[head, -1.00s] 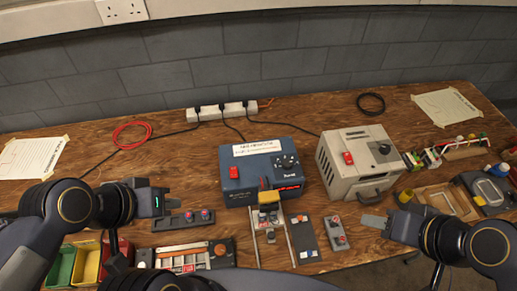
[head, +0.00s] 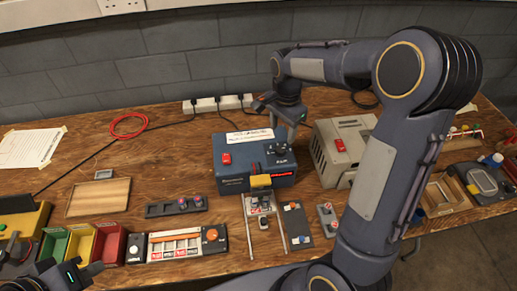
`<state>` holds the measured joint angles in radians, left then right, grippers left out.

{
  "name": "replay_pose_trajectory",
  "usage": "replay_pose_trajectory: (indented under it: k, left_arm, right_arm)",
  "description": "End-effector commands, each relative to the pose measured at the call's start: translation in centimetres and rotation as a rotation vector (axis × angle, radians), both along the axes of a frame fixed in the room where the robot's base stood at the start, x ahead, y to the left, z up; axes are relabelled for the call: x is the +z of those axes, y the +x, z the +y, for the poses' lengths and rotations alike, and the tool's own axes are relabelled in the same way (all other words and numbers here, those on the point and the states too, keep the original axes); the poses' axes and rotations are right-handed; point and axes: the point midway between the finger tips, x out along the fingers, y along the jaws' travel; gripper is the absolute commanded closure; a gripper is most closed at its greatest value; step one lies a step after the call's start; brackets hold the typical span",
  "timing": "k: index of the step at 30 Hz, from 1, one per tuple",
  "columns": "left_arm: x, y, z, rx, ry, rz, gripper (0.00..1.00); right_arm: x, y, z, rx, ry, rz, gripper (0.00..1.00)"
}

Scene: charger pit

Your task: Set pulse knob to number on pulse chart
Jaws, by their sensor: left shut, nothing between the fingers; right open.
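The blue charger box (head: 230,168) stands at the middle of the table, with a red switch, a white label on top and a red display on its front. A dark knob (head: 279,147) with white markings sits at its upper right; its setting is too small to read. My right gripper (head: 282,125) is open and points down just above and behind this knob, apparently without touching it. A white paper chart (head: 30,146) is taped at the far left; its text is unreadable. My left gripper (head: 94,270) is shut and empty at the lower left.
A grey box (head: 333,150) stands right of the blue one, partly behind my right arm. Green, yellow and red bins (head: 110,243), a wooden board (head: 98,197) and a dark strip with knobs (head: 165,208) lie left. A red cable coil (head: 129,124) lies behind.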

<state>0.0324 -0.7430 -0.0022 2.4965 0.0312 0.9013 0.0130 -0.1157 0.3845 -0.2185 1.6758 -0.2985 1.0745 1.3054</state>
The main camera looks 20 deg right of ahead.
Motion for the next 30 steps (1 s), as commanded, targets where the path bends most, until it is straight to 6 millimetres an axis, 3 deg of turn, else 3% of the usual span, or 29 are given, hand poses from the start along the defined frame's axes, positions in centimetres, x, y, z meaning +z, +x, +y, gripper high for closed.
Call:
replay_pose_trajectory:
  k: [16, 27, 30]
  left_arm:
    - [0.4, 0.0, 0.0, 0.000, 0.000, 0.000, 1.00]
    - [0.4, 0.0, 0.0, 0.000, 0.000, 0.000, 1.00]
    - [0.4, 0.0, 0.0, 0.000, 0.000, 0.000, 1.00]
  right_arm:
    - [-7.1, 0.2, 0.0, -0.012, -0.005, 0.007, 0.48]
    - [-8.0, 0.2, 0.0, -0.011, -0.005, 0.004, 0.48]
    - [-8.0, 0.2, 0.0, -0.011, -0.005, 0.004, 0.58]
